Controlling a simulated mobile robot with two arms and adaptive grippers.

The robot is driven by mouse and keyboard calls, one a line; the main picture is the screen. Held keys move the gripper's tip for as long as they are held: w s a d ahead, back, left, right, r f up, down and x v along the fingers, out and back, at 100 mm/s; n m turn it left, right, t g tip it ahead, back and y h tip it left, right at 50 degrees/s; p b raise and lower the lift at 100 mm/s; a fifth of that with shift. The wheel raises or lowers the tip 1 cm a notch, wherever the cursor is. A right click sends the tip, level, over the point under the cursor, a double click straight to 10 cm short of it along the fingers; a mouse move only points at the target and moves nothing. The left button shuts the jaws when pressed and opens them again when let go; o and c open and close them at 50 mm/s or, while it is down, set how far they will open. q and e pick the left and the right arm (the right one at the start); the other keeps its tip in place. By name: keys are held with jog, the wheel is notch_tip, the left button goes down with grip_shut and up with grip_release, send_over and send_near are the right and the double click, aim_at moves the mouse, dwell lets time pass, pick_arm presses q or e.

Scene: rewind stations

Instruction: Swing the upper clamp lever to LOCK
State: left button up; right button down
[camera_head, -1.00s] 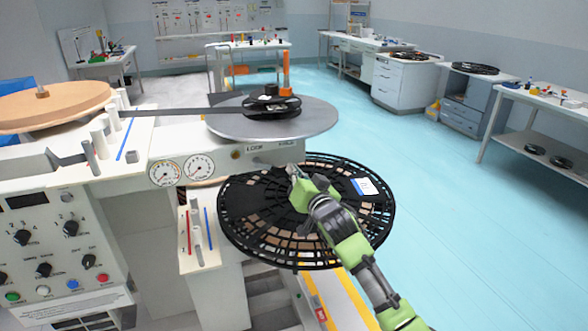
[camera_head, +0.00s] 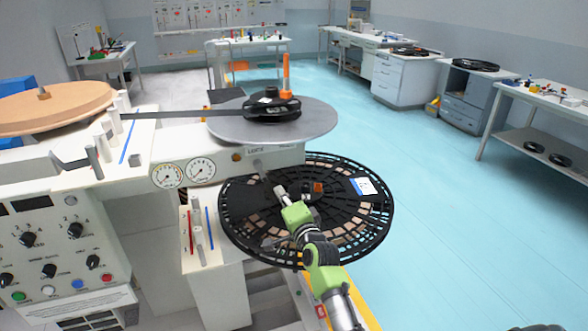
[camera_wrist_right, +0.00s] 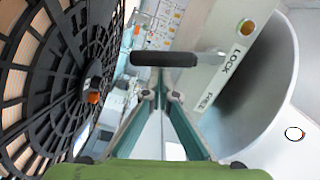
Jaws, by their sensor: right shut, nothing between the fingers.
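The upper clamp lever (camera_wrist_right: 165,60) has a black handle on a metal shaft. It lies across the right wrist view, its shaft end beside the printed LOCK, with FREE lower on the panel. In the head view the lever (camera_head: 258,165) is small, under the front edge of the machine. My right gripper (camera_head: 279,190) is shut and empty, in front of the lever. In the right wrist view its fingertips (camera_wrist_right: 161,97) are just below the handle in the picture; I cannot tell whether they touch. My left gripper is out of view.
A large black slotted reel (camera_head: 235,235) stands close beside my right gripper, with an orange part (camera_head: 318,187) at its hub. Above is a grey disc (camera_head: 315,115) carrying a small black reel (camera_head: 271,108). The blue floor (camera_head: 440,220) at the right is clear.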

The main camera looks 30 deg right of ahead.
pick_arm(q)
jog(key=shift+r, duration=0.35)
pick_arm(e)
jog(key=shift+w+a+f+m, duration=0.15)
jog(key=shift+a+f+m, duration=0.15)
jog(key=shift+a+m, duration=0.5)
jog(key=shift+w+a+f+m, duration=0.15)
jog(key=shift+a+f+m, duration=0.25)
jog(key=shift+m, duration=0.6)
jog(key=shift+a+r, duration=0.1)
pick_arm(q)
jog(key=shift+p, duration=0.3)
